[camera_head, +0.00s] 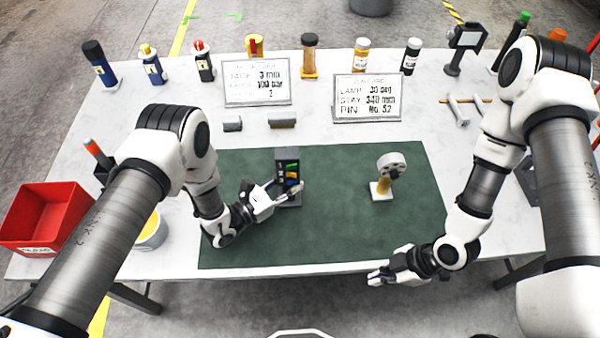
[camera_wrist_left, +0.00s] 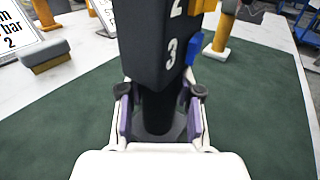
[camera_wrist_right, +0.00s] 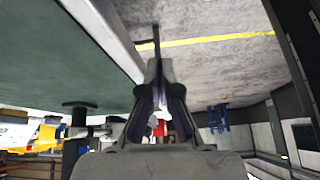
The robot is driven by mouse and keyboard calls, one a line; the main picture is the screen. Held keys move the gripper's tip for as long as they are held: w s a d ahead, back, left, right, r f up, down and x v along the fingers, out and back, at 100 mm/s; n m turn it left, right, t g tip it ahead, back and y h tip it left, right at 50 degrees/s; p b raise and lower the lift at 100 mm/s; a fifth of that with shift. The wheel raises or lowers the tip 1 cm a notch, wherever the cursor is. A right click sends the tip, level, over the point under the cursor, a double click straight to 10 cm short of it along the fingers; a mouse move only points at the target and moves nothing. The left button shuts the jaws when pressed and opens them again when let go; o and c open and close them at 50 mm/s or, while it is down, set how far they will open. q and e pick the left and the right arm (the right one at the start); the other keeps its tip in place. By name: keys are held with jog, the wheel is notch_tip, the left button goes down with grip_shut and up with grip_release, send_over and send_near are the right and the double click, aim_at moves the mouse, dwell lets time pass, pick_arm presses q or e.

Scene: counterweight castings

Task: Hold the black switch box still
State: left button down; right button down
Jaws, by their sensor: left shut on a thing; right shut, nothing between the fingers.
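The black switch box (camera_head: 287,160) stands upright on the green mat (camera_head: 335,240), left of the mat's middle. Coloured levers show on its face, and the numbers 2 and 3 show in the left wrist view (camera_wrist_left: 155,45). My left gripper (camera_head: 285,193) is shut on the lower part of the box, with one finger on each side of its dark stem (camera_wrist_left: 160,108). The box's base is partly hidden by the gripper. My right gripper (camera_head: 378,277) is shut and empty, off the front edge of the table and apart from the box.
A white and tan device on a pale base (camera_head: 381,190) stands on the mat to the right. Two sign cards (camera_head: 367,97) and several bottles stand at the back. A red bin (camera_head: 45,215) is at the left. The mat's front right is clear.

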aim_at(291, 167)
jog(key=w+a+r+n+t+y, duration=0.1)
jog(key=w+n, duration=0.1)
jog(key=w, duration=0.1)
jog(key=w+a+r+n+t+y, duration=0.1)
jog(key=w+n, duration=0.1)
jog(key=w+a+r+n+t+y, duration=0.1)
jog(key=w+r+n+y, duration=0.1)
jog(key=w, duration=0.1)
jog(key=shift+w+a+t, duration=0.3)
jog(key=shift+a+t, duration=0.1)
jog(key=w+a+r+n+t+y, duration=0.2)
jog(key=r+n+y, duration=0.4)
jog(key=r+n, duration=0.3)
jog(key=shift+w+r+y, duration=0.4)
jog(key=shift+w+r, duration=0.15)
jog(key=shift+w, duration=0.35)
jog(key=w+d+x, duration=0.1)
jog(key=w+x, duration=0.2)
jog(key=x, duration=0.9)
jog(key=shift+a, duration=0.3)
